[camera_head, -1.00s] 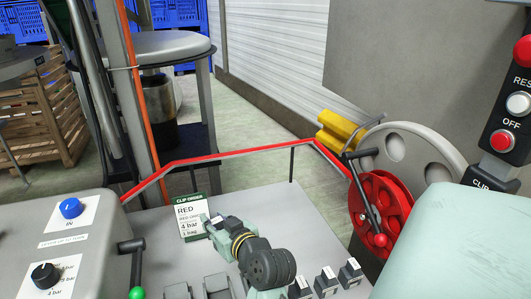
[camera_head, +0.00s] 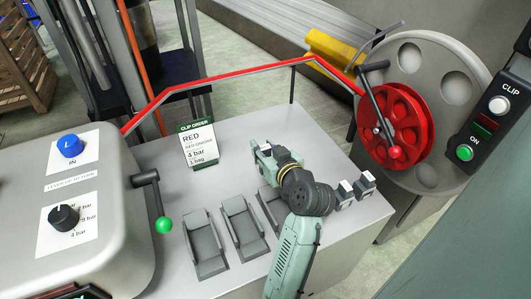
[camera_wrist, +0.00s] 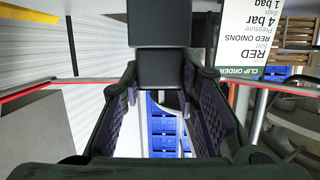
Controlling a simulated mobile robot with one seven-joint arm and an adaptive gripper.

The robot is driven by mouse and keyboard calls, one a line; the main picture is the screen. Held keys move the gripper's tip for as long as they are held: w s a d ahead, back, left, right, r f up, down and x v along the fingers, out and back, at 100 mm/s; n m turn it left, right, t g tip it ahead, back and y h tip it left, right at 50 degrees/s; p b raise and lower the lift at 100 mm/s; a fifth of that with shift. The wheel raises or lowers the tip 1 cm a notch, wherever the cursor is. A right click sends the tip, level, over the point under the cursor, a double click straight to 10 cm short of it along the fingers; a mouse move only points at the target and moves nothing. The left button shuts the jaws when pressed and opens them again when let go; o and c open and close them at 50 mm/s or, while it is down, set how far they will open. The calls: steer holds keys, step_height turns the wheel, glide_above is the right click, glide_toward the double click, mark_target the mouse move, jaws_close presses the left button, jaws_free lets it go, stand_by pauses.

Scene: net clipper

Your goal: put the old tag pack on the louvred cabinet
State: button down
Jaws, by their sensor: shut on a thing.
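My gripper (camera_head: 262,150) is above the grey worktop, near the order card, and its fingers are shut on a small dark block, the tag pack (camera_wrist: 160,68). In the wrist view the pack sits between the fingertips and extends beyond them. In the head view the pack is mostly hidden, with a small pale patch at the fingertips. I cannot tell its label. I cannot pick out a louvred cabinet in these views.
The grey worktop (camera_head: 255,125) carries the clip order card (camera_head: 198,146), several dark holders (camera_head: 204,246) and two dark blocks with white tops (camera_head: 366,181). A red rail (camera_head: 240,76) runs behind. A red reel (camera_head: 397,118) and button panel (camera_head: 490,118) stand right, a green-knobbed lever (camera_head: 163,224) left.

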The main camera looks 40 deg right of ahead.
steer(key=shift+f+b, duration=1.25)
steer(key=shift+f, duration=0.65)
steer(key=shift+f, duration=0.15)
steer(key=c, duration=1.2)
jaws_free()
steer(key=shift+s+r, duration=0.1)
steer(key=shift+r, duration=0.1)
steer(key=b+v, duration=0.2)
steer(key=v, duration=1)
